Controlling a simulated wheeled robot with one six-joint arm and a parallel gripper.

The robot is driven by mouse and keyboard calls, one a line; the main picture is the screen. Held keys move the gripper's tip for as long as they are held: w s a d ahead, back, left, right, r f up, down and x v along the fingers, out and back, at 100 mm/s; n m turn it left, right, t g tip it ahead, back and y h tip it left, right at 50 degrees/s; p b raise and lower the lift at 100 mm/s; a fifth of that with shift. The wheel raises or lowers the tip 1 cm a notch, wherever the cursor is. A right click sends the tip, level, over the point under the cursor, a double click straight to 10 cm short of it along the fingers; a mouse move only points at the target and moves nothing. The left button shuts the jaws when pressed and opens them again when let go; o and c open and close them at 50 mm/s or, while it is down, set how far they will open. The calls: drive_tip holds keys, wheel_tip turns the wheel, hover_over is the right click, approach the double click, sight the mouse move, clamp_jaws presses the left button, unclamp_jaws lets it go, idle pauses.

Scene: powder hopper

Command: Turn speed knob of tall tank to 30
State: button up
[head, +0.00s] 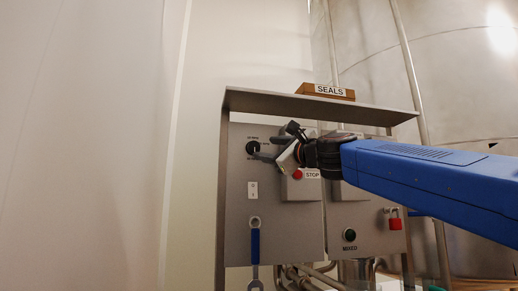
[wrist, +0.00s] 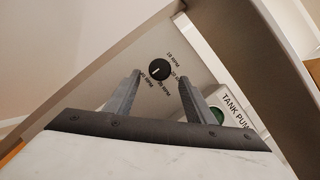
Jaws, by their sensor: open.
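The speed knob (head: 253,147) is a round black dial on the grey control panel (head: 238,205), under the shelf. In the wrist view the knob (wrist: 160,70) has a white pointer mark aimed to the lower left of the picture. Small RPM labels ring it; their numbers are too small to read surely. My gripper (wrist: 160,78) is open, with one finger on each side of the knob in that view and nothing between them. In the head view my gripper (head: 264,154) is just right of the knob. I cannot tell whether the fingers touch the panel.
A red STOP button (head: 297,174) sits close below my gripper. A green button (wrist: 216,114) labelled TANK PUM... is right of the fingers. The overhead shelf (head: 270,101) carries a SEALS box (head: 326,91).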

sight(255, 147)
drive_tip(key=shift+x, duration=2.9)
drive_tip(key=c, duration=1.1)
